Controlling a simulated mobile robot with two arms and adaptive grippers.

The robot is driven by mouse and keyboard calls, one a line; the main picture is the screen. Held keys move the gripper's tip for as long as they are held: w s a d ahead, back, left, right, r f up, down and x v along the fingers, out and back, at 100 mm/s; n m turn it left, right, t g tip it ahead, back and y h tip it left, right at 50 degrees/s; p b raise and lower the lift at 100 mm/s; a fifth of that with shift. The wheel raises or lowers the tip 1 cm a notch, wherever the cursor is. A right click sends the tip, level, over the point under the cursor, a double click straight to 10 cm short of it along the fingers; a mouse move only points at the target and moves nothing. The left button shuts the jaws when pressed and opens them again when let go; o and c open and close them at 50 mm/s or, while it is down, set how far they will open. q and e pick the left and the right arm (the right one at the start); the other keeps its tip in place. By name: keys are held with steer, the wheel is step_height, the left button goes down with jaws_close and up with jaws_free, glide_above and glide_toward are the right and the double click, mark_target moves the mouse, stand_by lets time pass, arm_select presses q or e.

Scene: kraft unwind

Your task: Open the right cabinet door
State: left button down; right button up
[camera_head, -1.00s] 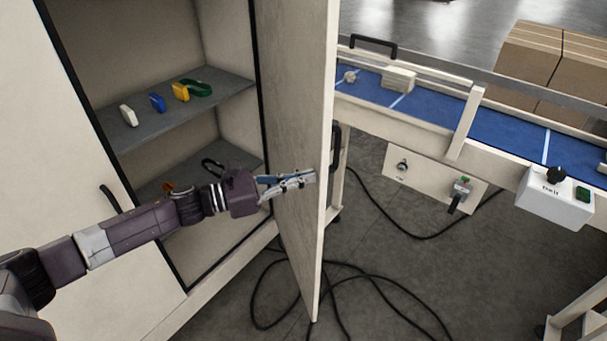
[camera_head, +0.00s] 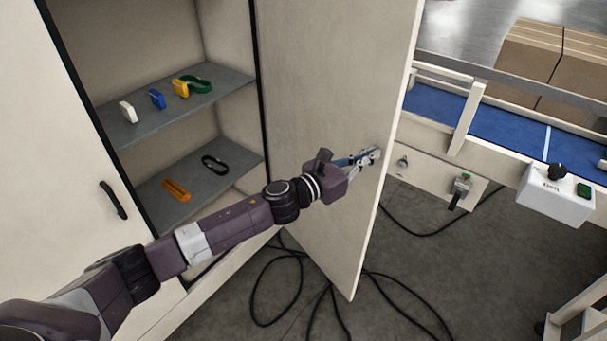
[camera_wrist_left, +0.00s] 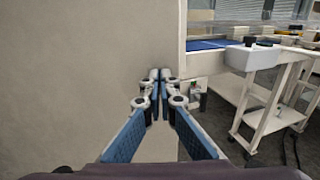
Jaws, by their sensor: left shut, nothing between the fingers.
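The right cabinet door (camera_head: 315,95) stands wide open, swung out to the right, with its inner face toward me. My left gripper (camera_head: 376,153) is shut and empty. Its fingertips are at the door's inner face near the free edge, and look to be against it or very close. In the left wrist view the closed fingertips (camera_wrist_left: 160,75) are in front of the pale door panel (camera_wrist_left: 80,70), close to its right edge. The door's handle is hidden on the far side. My right gripper is not in view.
The left door (camera_head: 50,190) is closed, with a black handle (camera_head: 113,200). Shelves inside hold several small items, including an orange one (camera_head: 176,190) and a black ring (camera_head: 215,164). A blue conveyor (camera_head: 500,128) with a white control box (camera_head: 555,198) stands at right. Black cables (camera_head: 300,290) lie on the floor.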

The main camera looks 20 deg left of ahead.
mark_target(392, 146)
arm_select(q)
steer(key=shift+n+t+y, duration=0.6)
steer(key=shift+n+y, duration=0.1)
steer(key=shift+y, duration=0.2)
steer(key=x, duration=0.2)
steer(key=b+x, duration=0.1)
steer(key=x, duration=0.2)
steer(key=d+x, duration=0.1)
steer(key=x, duration=0.1)
steer(key=shift+d+f+b, duration=0.15)
steer(key=shift+d+b, duration=0.1)
steer(key=shift+b, duration=0.1)
steer(key=shift+w+d+y, duration=0.3)
steer(key=shift+w, duration=0.05)
